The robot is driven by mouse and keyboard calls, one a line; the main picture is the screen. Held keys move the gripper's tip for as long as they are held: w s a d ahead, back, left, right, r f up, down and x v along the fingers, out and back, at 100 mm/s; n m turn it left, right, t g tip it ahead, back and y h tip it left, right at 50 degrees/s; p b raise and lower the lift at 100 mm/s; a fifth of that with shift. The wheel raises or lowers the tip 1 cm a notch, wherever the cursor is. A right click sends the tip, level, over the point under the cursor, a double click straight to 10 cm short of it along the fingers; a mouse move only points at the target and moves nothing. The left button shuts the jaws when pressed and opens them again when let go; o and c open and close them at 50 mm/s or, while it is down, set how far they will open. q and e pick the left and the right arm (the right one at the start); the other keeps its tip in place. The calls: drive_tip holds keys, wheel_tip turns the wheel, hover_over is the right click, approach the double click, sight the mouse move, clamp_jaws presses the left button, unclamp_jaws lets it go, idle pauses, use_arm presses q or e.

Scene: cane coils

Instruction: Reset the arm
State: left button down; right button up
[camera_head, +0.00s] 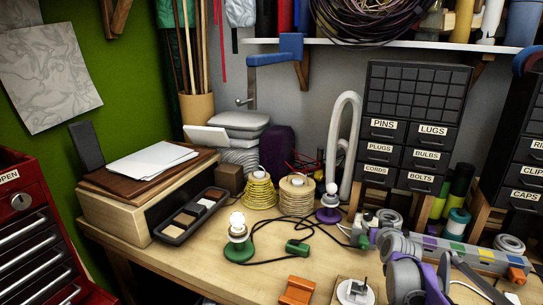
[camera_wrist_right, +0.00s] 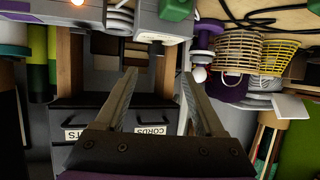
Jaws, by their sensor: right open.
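My right gripper (camera_wrist_right: 158,75) is open in the wrist view, with nothing between its two fingers. Its fingers point toward the dark drawer cabinet, whose upside-down CORDS label (camera_wrist_right: 152,130) shows beyond them. In the head view, purple and grey parts of my right arm (camera_head: 405,280) are at the lower right, over the front of the workbench (camera_head: 205,270). The fingertips are hard to make out there. My left arm and gripper are not in view.
A grey power strip (camera_head: 455,252) lies beside my right arm. A lit bulb on a green base (camera_head: 238,250), a green box (camera_head: 297,247) and an orange block (camera_head: 297,290) are to the left. Yellow (camera_head: 259,191) and tan cane coils (camera_head: 297,196) stand behind. The drawer cabinet (camera_head: 412,95) stands at the back.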

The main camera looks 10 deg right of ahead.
drive_tip(key=s+a+f+n+g+y+p, duration=0.1)
drive_tip(key=s+a+g+y, duration=0.1)
drive_tip(key=s+a, duration=0.7)
drive_tip(key=s+a+f+n+g+y+p, duration=0.1)
drive_tip(key=s+a+f+g+y, duration=0.1)
drive_tip(key=s+a, duration=0.65)
drive_tip(key=s+a+f+g, duration=0.1)
drive_tip(key=s+f, duration=0.3)
drive_tip(key=s, duration=0.5)
drive_tip(key=s+a+f+n+g+p, duration=0.1)
drive_tip(key=s+a+f, duration=0.3)
drive_tip(key=s, duration=0.6)
drive_tip(key=shift+s+a+g, duration=0.25)
drive_tip(key=shift+a+g, duration=0.05)
drive_tip(key=shift+g, duration=0.4)
